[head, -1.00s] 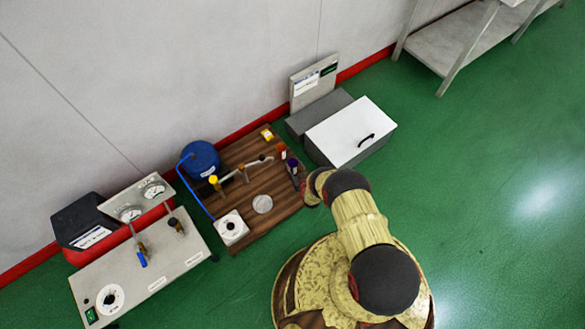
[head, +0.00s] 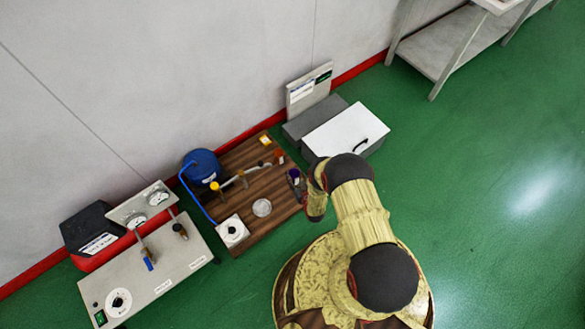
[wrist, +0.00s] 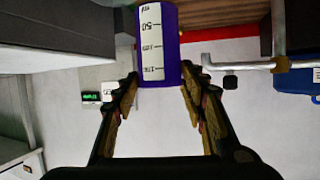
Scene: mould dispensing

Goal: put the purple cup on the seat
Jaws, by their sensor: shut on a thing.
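The purple cup (wrist: 173,40) is in the wrist view, with a white scale label on its side. My gripper (wrist: 160,92) has a finger at each side of the cup's end and is shut on it. In the head view a small purple spot (head: 294,174) shows beside my wrist, which hides most of the gripper. A pale round disc (head: 262,207) lies on the brown wooden board (head: 250,230), left of my gripper; it may be the seat, and nothing stands on it.
On the board are a blue round tank (head: 203,166), a pipe with yellow and orange fittings (head: 240,178), and a white dial box (head: 232,231). A white box with a handle (head: 345,130) stands behind my wrist. A gauge panel (head: 140,205) is at left. Green floor is free at right.

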